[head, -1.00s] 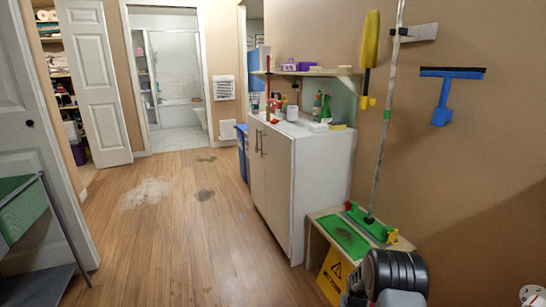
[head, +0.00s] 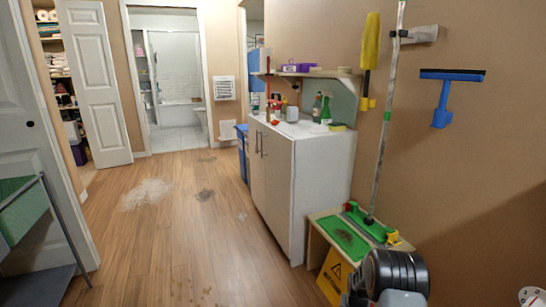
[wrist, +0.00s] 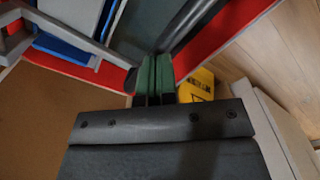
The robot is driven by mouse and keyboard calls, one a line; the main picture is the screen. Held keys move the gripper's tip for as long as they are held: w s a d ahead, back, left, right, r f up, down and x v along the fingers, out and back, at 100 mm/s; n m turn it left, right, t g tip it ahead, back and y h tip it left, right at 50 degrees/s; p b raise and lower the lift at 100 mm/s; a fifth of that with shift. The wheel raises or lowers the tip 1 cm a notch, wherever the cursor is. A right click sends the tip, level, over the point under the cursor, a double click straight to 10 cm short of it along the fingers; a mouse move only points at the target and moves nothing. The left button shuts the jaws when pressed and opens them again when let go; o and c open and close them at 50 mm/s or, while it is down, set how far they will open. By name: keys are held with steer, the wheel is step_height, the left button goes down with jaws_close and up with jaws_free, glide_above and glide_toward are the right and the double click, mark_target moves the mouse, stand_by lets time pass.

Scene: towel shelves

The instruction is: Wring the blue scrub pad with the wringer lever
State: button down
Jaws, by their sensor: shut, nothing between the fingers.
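My gripper (wrist: 155,78) shows in the wrist view as two narrow green-grey fingers pressed together. The dark wrist block fills the lower middle. The fingers sit beside a red rim (wrist: 75,70) that runs across the view to the upper right. A grey bar (wrist: 90,38) slants down toward the fingers from the upper left, but I cannot tell if it is the wringer lever. Flat blue material (wrist: 60,45) lies behind that bar, but I cannot tell if it is the blue scrub pad. The head view shows neither my gripper nor a clear wringer.
A low stand (head: 312,235) with a green top and a green-headed mop (head: 370,225) is at the right wall. A yellow caution sign (head: 335,275) leans there. A white cabinet (head: 320,180) stands behind. A blue squeegee (head: 441,100) hangs on the wall. Wooden floor (head: 170,240) is open at left.

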step_height(320, 180, up, 3)
steer(key=shift+w+d+f+p, duration=0.1)
steer(key=shift+w+f+p, duration=0.1)
steer(key=shift+p, duration=0.55)
steer(key=shift+s+r+p, duration=0.15)
steer(key=shift+r+p, duration=1.25)
steer(key=shift+r, duration=0.9)
